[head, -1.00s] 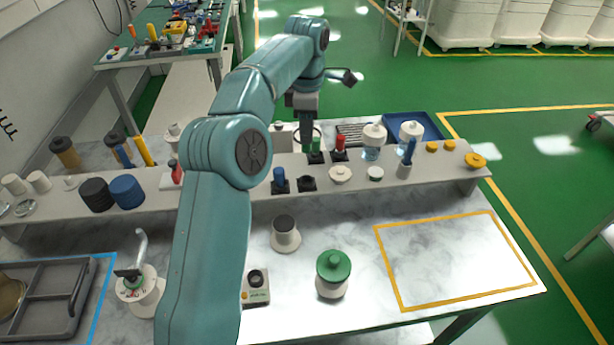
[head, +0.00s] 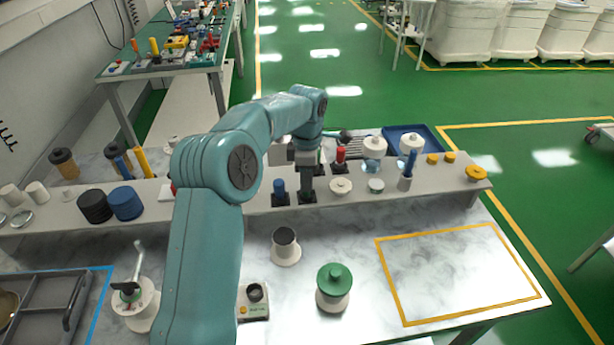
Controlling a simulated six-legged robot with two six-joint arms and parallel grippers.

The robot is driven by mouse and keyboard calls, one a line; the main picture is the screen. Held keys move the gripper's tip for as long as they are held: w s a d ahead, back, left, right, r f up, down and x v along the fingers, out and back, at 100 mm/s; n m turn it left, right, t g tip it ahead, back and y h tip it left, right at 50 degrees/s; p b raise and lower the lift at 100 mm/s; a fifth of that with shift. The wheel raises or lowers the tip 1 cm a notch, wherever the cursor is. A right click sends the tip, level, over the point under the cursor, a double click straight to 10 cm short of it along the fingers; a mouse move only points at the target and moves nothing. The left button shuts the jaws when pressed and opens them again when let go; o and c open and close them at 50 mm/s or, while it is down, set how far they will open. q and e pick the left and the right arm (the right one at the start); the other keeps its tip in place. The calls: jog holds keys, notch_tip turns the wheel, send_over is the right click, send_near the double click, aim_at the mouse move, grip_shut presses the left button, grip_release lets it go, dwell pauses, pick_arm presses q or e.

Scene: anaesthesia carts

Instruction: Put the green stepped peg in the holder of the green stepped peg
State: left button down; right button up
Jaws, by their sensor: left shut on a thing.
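My left gripper (head: 306,178) points down over the raised shelf and is shut on what I take to be the green stepped peg, which its fingers mostly hide. The fingertips are right at a black square holder (head: 307,198), beside the holder with the blue peg (head: 279,186). I cannot tell how deep the held peg sits in that holder. A sliver of green shows just behind and right of the gripper; I cannot tell what it belongs to. My right gripper is not in view.
A red peg (head: 340,154) stands close behind and right of the gripper. White lidded jars (head: 374,147), a white knob (head: 340,186) and a blue-handled thing (head: 408,165) stand further right. A green-lidded jar (head: 333,290) stands in front. The yellow-outlined area (head: 455,270) is clear.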

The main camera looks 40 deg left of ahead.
pick_arm(q)
jog(key=c, duration=0.8)
grip_release()
jog(key=shift+f, duration=0.15)
jog(key=shift+r, duration=0.35)
notch_tip(320, 180, up, 12)
jog(key=shift+f+p, duration=0.1)
jog(key=shift+p, duration=0.7)
